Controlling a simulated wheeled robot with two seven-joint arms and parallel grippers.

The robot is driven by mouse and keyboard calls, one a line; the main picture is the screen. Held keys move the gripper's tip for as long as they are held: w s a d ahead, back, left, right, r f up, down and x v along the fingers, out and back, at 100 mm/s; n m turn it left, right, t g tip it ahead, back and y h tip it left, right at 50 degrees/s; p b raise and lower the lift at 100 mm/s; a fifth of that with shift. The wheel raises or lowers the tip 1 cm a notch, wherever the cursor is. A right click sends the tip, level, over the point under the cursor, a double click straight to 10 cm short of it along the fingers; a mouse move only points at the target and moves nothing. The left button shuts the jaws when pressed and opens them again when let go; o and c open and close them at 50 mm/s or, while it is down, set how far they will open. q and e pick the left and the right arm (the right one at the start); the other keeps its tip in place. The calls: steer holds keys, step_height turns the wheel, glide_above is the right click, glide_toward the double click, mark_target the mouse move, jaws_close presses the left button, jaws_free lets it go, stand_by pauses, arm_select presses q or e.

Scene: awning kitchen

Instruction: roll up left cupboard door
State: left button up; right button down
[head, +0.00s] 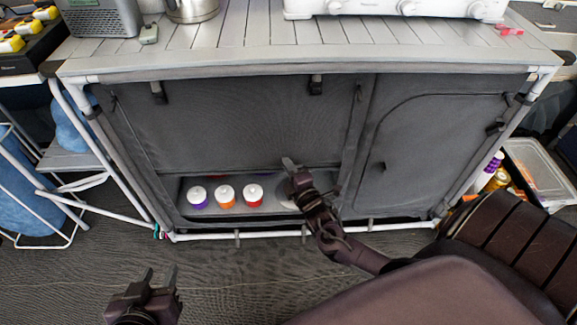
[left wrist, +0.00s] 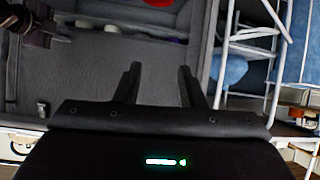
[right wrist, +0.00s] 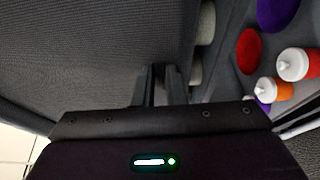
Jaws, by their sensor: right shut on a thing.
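The left cupboard door (head: 230,120) is a dark grey fabric panel. Its lower edge hangs above the cupboard floor, leaving a low opening. My right gripper (head: 290,164) is at this lower edge, near its right end, and is shut on the door; the fabric (right wrist: 90,60) fills the left of the right wrist view. The exact grip is hard to see. My left gripper (head: 155,277) is open and empty, low in front of the cupboard's left part, apart from the door. Its spread fingers (left wrist: 158,85) show in the left wrist view.
Several white-capped bottles (head: 225,196) stand inside the opening. The right cupboard door (head: 430,150) is closed. A white-framed rack (head: 75,160) stands at the left and a clear bin (head: 545,165) at the right. The floor before the cupboard's left side is clear.

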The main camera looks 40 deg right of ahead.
arm_select(q)
steer(key=s+a+f+g+y+p, duration=0.1)
steer(key=s+a+f+g+y, duration=0.1)
steer(key=s+f+g, duration=0.4)
steer(key=s+a+r+n+g+y+p, duration=0.1)
steer(key=s+a+g+y+p, duration=0.2)
steer(key=s+a+p, duration=0.35)
steer(key=a+f+n+p, duration=0.15)
steer(key=f+p, duration=0.25)
steer(key=f, duration=0.5)
steer(key=a+f+p, duration=0.3)
steer(key=f, duration=0.7)
steer(key=s+a+f+p, duration=0.1)
steer(key=s+p, duration=0.4)
steer(key=s, duration=0.2)
steer(key=s+a+p, duration=0.2)
steer(key=s+p, duration=0.3)
steer(key=s, duration=0.3)
steer(key=shift+s+a+f+g, duration=0.25)
steer(key=shift+f+g, duration=0.05)
steer(key=shift+f, duration=0.05)
